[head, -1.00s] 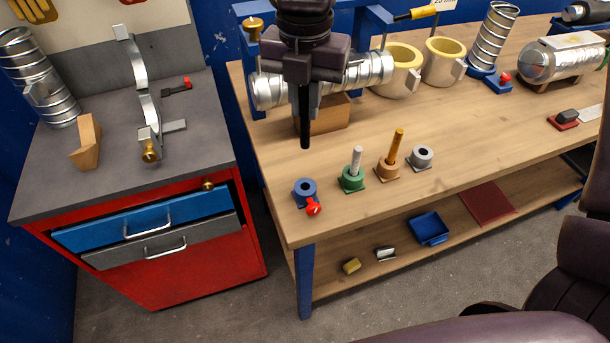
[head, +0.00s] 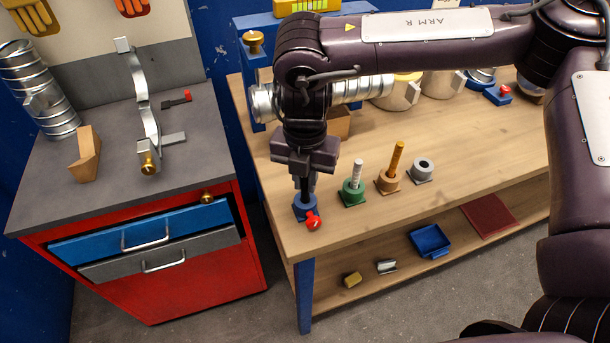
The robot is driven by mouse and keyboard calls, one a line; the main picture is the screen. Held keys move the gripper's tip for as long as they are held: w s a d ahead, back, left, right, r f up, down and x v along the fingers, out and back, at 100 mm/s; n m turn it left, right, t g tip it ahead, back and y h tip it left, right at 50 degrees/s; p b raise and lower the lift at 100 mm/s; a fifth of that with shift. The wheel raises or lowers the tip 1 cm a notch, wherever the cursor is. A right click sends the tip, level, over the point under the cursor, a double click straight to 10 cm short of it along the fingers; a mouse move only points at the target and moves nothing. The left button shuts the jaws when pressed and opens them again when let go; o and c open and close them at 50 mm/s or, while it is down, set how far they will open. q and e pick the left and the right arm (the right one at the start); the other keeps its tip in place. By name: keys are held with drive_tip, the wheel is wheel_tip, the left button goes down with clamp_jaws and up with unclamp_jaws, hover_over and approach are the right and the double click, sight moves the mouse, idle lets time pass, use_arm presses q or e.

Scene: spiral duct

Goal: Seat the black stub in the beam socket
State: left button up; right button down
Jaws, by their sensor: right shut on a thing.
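My right gripper (head: 304,177) points down at the front left of the wooden bench and is shut on the black stub (head: 303,188). The stub hangs upright over the blue socket (head: 304,209), which has a red knob (head: 313,221) at its front. The stub's lower end meets the socket's top in the picture; I cannot tell whether it is inside the bore. No socket in view is marked as the beam socket. My left gripper is out of view.
To the right stand a green socket (head: 353,192) with a pale peg, a tan socket (head: 389,181) with an orange peg, and an empty grey socket (head: 421,170). Spiral duct (head: 362,88) lies behind my arm. A red cabinet (head: 190,278) stands left, across a gap.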

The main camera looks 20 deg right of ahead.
drive_tip(key=shift+s+f, duration=0.1)
drive_tip(key=c, duration=1.4)
unclamp_jaws()
wheel_tip(320, 180, up, 12)
drive_tip(key=shift+r, duration=0.2)
drive_tip(key=shift+f, duration=0.1)
